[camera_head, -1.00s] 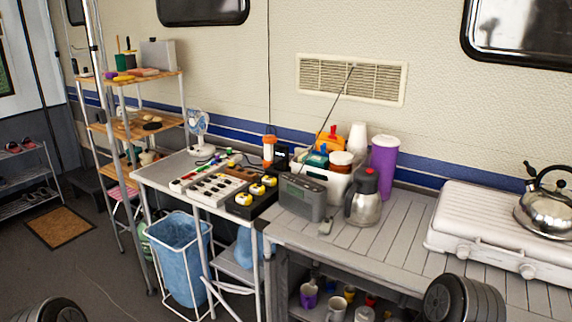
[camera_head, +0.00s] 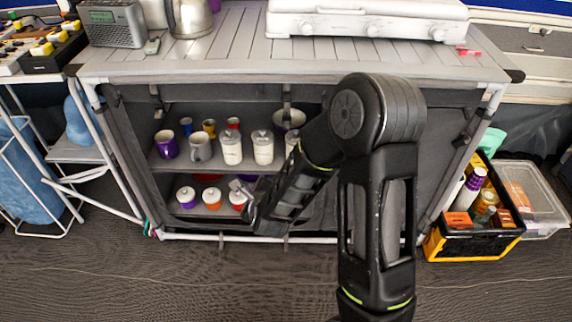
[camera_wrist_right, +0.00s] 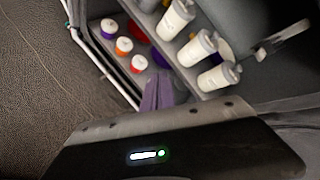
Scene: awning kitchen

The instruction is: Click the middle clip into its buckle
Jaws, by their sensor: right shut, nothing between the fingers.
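A fabric-sided cabinet (camera_head: 270,102) hangs open under the slatted table. A short dark strap with a clip-like end (camera_head: 287,92) hangs at the middle of its top edge. A similar strap (camera_head: 155,95) hangs further left. I cannot tell clip from buckle at this size. The right wrist view shows a pale strap end (camera_wrist_right: 283,38) at the upper right, apart from my fingers. My right gripper (camera_head: 246,200) is low in front of the cabinet's lower shelf. Its fingers (camera_wrist_right: 157,92) are shut and empty. My left gripper is out of view.
Mugs and white lidded cups (camera_head: 231,148) fill the upper shelf; small lidded jars (camera_head: 211,197) stand below. A white stove (camera_head: 365,22) sits on the tabletop (camera_head: 235,45). A black and yellow crate (camera_head: 474,240) and a clear bin (camera_head: 540,215) stand right. Floor in front is clear.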

